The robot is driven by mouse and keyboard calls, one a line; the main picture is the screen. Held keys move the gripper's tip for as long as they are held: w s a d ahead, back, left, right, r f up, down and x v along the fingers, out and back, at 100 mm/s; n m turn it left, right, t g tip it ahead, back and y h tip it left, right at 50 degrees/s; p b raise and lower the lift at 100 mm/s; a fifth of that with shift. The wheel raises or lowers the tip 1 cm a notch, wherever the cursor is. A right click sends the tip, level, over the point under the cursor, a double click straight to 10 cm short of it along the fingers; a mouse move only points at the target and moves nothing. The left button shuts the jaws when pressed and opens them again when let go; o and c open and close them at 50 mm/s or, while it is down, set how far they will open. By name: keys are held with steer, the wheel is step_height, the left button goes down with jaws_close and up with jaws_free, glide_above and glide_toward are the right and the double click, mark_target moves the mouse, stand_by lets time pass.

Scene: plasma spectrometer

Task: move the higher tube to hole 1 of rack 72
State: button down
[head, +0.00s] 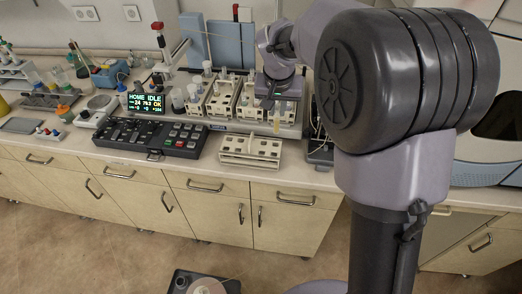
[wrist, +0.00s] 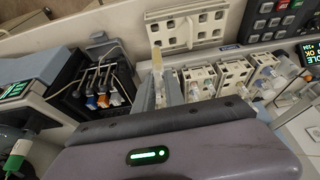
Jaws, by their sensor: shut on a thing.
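My gripper (head: 277,98) is at the right part of the rack row in the head view. It also shows in the wrist view (wrist: 164,88), where its fingers are shut on a tube (wrist: 157,60) with a yellowish part. The tube shows in the head view (head: 277,122) as a small pale yellow piece below the gripper, held roughly upright. A loose white rack (head: 250,150) with several holes lies on the bench in front of the row, apart from the tube; it also shows in the wrist view (wrist: 186,28). Rack numbers are too small to read.
Several white racks (head: 222,103) with tubes stand in a row behind the loose rack. A control panel (head: 148,138) and a lit display (head: 146,103) stand to the left. In the wrist view a dark box with tubing (wrist: 98,85) stands left of the held tube.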

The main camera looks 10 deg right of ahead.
steer(key=shift+w+r, duration=0.4)
steer(key=shift+r, duration=0.4)
steer(key=b, duration=0.6)
glide_toward(275, 150)
steer(key=shift+m, duration=0.3)
steer(key=x, duration=0.5)
steer(key=shift+w+f, duration=0.1)
steer(key=shift+w, duration=0.05)
steer(key=shift+f, duration=0.2)
steer(key=c, duration=1.4)
jaws_free()
steer(key=shift+r, duration=0.1)
